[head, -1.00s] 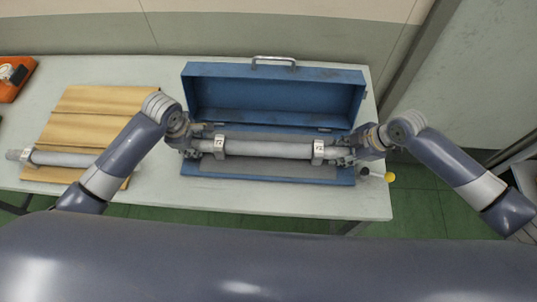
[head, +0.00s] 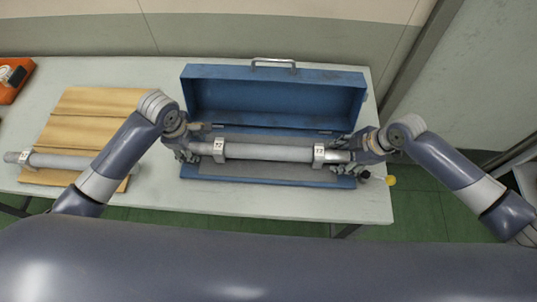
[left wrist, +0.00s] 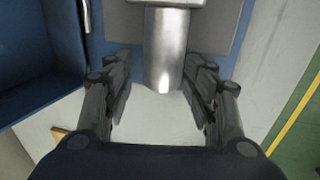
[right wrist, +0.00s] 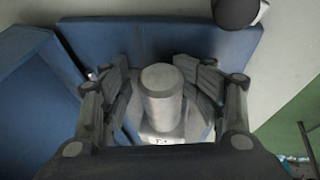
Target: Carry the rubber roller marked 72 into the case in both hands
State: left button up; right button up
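The grey rubber roller (head: 268,152) lies lengthwise over the lower half of the open blue case (head: 275,181). White collars near its ends carry small dark markings, too small to read surely. My left gripper (head: 192,148) is at its left end; in the left wrist view its fingers stand apart on either side of the bare metal shaft (left wrist: 165,55), with gaps. My right gripper (head: 354,150) is at the right end; in the right wrist view its fingers flank the shaft end (right wrist: 162,95), also with gaps. I cannot tell whether the roller touches the case floor.
The raised case lid (head: 275,98) with its handle stands behind the roller. A second roller (head: 65,160) lies on a tan board (head: 92,112) at the left. An orange object (head: 14,77) is at the far left. The white table (head: 300,204) is clear in front.

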pick_arm(q)
jog(key=r, duration=0.2)
jog(key=s+r, duration=0.1)
jog(key=r, duration=0.2)
jog(key=shift+s+r, duration=0.15)
jog(key=shift+r, duration=0.1)
pick_arm(e)
jog(key=shift+d, duration=0.15)
pick_arm(q)
jog(key=shift+r, duration=0.15)
pick_arm(e)
jog(key=shift+v, duration=3.95)
jog(key=shift+r, duration=0.1)
